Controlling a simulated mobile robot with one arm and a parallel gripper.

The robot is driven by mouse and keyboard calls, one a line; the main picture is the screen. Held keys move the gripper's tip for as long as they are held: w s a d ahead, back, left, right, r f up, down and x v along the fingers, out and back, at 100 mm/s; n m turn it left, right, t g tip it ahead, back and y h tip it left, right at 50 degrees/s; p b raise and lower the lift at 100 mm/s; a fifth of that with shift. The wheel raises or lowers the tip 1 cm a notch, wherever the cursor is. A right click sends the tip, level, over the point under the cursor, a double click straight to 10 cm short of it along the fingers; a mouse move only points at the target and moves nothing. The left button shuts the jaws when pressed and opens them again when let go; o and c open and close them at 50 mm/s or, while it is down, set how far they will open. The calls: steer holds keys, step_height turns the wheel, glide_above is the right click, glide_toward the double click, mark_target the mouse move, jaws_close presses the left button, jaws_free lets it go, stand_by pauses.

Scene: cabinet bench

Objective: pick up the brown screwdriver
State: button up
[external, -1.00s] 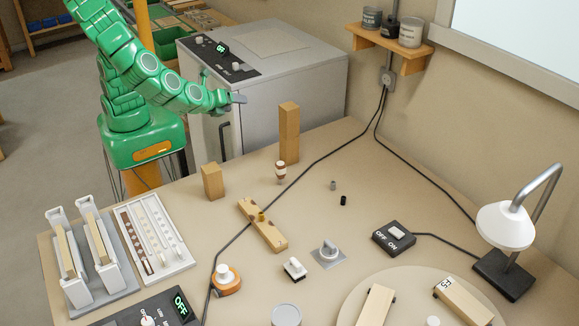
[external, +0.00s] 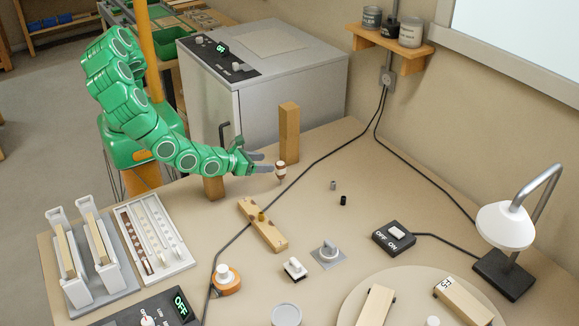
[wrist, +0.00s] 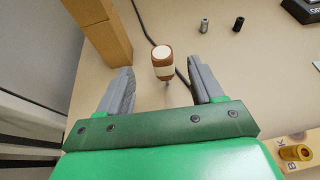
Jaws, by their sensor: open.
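The brown screwdriver (external: 281,170) stands upright on the bench, with a brown and white handle. In the wrist view its handle (wrist: 163,64) shows just beyond and between my two open fingers, with its shaft pointing back toward me. My gripper (external: 265,162) is low over the bench at the left of the screwdriver, its fingers reaching toward it. In the wrist view my gripper (wrist: 164,90) is open with nothing held. I cannot tell whether a finger touches the handle.
A tall wooden block (external: 289,132) stands close behind the screwdriver. A shorter block (external: 213,188) stands beneath my forearm. A wooden strip (external: 263,226) lies in front, near a black cable (external: 318,160). Small grey and black cylinders (external: 343,200) stand to the right.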

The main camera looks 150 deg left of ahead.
mark_target(280, 163)
steer(key=shift+d+f+x, duration=0.1)
steer(key=shift+f+x, duration=0.1)
steer(key=shift+x, duration=1.15)
steer(key=shift+d+f+x, duration=0.1)
steer(key=shift+f+x, duration=0.05)
steer(key=shift+x, duration=1.2)
steer(key=shift+d+f+x, duration=0.1)
steer(key=shift+f+x, duration=0.1)
steer(key=shift+x, duration=1.15)
steer(key=shift+c, duration=0.3)
steer(key=c, duration=1)
steer(key=shift+r, duration=0.1)
steer(key=shift+r, duration=4.9)
